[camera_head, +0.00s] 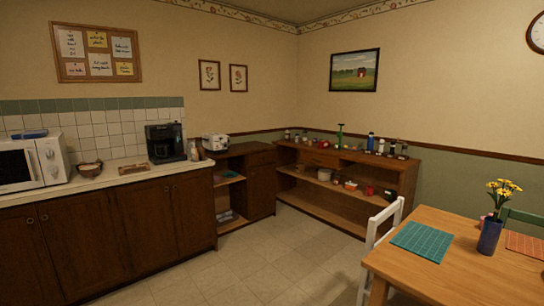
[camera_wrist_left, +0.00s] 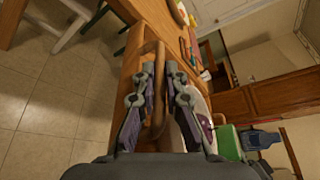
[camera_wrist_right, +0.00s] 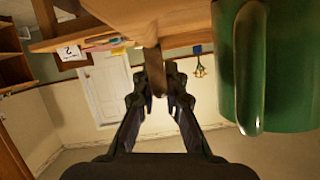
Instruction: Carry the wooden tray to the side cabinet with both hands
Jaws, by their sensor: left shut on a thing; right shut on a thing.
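The wooden tray shows only in the wrist views. In the left wrist view my left gripper (camera_wrist_left: 160,75) is shut on a curved wooden handle (camera_wrist_left: 157,50) at the tray's end. In the right wrist view my right gripper (camera_wrist_right: 155,75) is shut on a handle (camera_wrist_right: 153,65) below the tray's wooden body (camera_wrist_right: 180,15). Neither gripper nor the tray is visible in the head view. Low dark wooden cabinets stand at the back: a corner cabinet (camera_head: 262,190) and a long open shelf unit (camera_head: 400,180). I cannot tell which is the side cabinet.
A large green object (camera_wrist_right: 290,70) is close to my right gripper. The dining table (camera_head: 440,270) and a white chair (camera_head: 385,235) stand at right. The counter (camera_head: 100,180) at left holds a microwave (camera_head: 30,165) and coffee maker (camera_head: 165,143). Floor (camera_head: 270,240) between is clear.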

